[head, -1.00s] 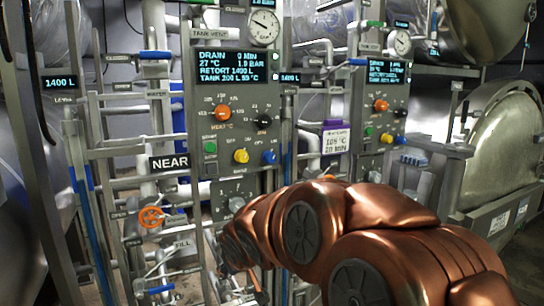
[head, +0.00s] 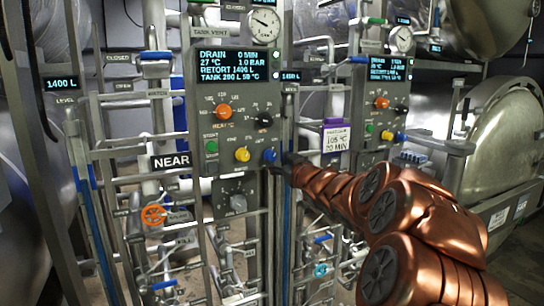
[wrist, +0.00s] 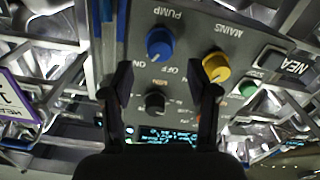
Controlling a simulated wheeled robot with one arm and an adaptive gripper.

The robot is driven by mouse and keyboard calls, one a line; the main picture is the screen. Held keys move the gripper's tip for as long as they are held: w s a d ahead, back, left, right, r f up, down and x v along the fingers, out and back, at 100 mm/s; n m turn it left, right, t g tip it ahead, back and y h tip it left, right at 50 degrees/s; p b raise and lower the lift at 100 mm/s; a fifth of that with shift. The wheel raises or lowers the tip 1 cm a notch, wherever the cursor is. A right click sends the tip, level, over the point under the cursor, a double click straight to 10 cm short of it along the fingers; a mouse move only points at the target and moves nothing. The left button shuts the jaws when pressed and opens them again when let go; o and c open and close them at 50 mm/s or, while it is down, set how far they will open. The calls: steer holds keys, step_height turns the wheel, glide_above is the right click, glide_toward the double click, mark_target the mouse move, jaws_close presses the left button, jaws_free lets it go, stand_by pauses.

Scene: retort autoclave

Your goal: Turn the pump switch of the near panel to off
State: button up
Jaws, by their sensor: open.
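The near panel (head: 235,92) is a grey upright box beside the NEAR sign. Its pump switch (head: 269,155) is a blue knob at the lower right, next to the yellow mains knob (head: 242,154). In the head view my gripper (head: 288,163) is just right of the knob.
An orange knob (head: 223,111), a black knob (head: 264,120) and a green button (head: 211,146) share the panel. A grey dial box (head: 235,197) is below. Pipes surround it. A purple-topped sign (head: 336,137) and a second panel (head: 383,110) stand to the right.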

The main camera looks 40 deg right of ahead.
mark_target(272, 157)
steer(key=shift+p+x, duration=0.55)
steer(key=shift+x, duration=2.45)
jaws_close()
steer(key=shift+n, duration=0.3)
steer(key=n+b, duration=0.4)
steer(key=n, duration=0.1)
steer(key=shift+f, duration=0.25)
steer(key=n+b, duration=0.3)
steer(key=n, duration=0.3)
steer(key=shift+r, duration=0.1)
steer(key=shift+a+n, duration=0.1)
steer(key=shift+n, duration=0.2)
